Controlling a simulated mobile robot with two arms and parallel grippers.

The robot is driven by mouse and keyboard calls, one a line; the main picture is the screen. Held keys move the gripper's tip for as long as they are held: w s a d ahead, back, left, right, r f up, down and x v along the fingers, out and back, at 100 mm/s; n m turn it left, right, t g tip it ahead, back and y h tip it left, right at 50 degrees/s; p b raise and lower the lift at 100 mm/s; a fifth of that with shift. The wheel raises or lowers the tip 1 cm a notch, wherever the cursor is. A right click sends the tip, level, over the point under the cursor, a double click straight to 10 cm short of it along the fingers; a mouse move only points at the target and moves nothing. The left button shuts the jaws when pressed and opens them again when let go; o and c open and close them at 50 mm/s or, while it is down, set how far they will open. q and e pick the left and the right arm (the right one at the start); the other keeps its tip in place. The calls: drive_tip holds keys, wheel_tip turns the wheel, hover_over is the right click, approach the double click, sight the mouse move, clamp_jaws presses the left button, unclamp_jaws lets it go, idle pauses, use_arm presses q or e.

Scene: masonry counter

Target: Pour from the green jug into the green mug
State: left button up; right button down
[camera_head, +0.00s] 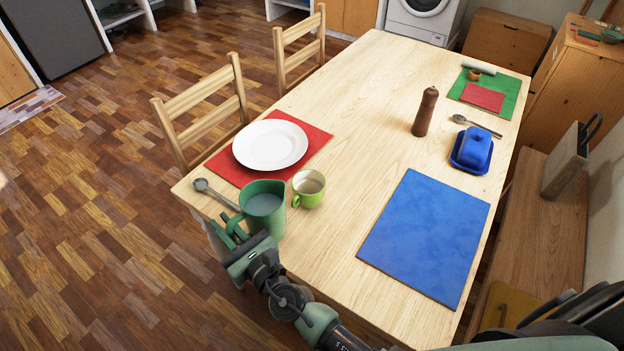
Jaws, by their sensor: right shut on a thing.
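The green jug (264,212) is at the near left corner of the table and looks upright, with pale liquid inside. The light green mug (309,190) stands upright on the table just to the right of the jug, its handle facing the lower left. My right gripper (232,238) is shut on the jug's handle, on the jug's near left side. The gripper and arm hide part of the jug's lower side, so I cannot tell whether its base touches the table. My left gripper is not in view.
A white plate (270,145) on a red mat (318,137) lies behind the mug, with a spoon (212,192) left of the jug. A blue mat (425,235), blue butter dish (472,151) and brown pepper mill (425,112) are to the right. The table's middle is clear.

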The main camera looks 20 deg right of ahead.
sight(229, 222)
drive_tip(key=shift+a+r, duration=0.15)
drive_tip(key=shift+r, duration=0.1)
drive_tip(key=shift+w+d+r+m+p, duration=0.1)
drive_tip(key=shift+d+r+m+p, duration=0.1)
drive_tip(key=shift+r+m+p, duration=0.55)
drive_tip(key=shift+w+d+r+m+p, duration=0.15)
drive_tip(key=shift+r+m+p, duration=0.3)
drive_tip(key=shift+r, duration=0.45)
drive_tip(key=r+m+p, duration=0.1)
drive_tip(key=d+r+m+p, duration=0.1)
drive_tip(key=r, duration=0.1)
drive_tip(key=w+d+r+p, duration=0.1)
drive_tip(key=shift+d+r+m, duration=0.1)
drive_tip(key=shift+r+m, duration=0.05)
drive_tip(key=shift+m, duration=0.25)
drive_tip(key=shift+w+d+r+m+p, duration=0.2)
drive_tip(key=shift+d+r+m+p, duration=0.35)
drive_tip(key=shift+r+p, duration=0.2)
drive_tip(key=shift+w+d+r+m+p, duration=0.2)
drive_tip(key=shift+d+r+m+p, duration=0.35)
drive_tip(key=shift+r, duration=0.3)
drive_tip(key=shift+w+d+r+m, duration=0.25)
drive_tip(key=shift+d+r+m, duration=0.15)
drive_tip(key=shift+m, duration=0.3)
idle(3.0)
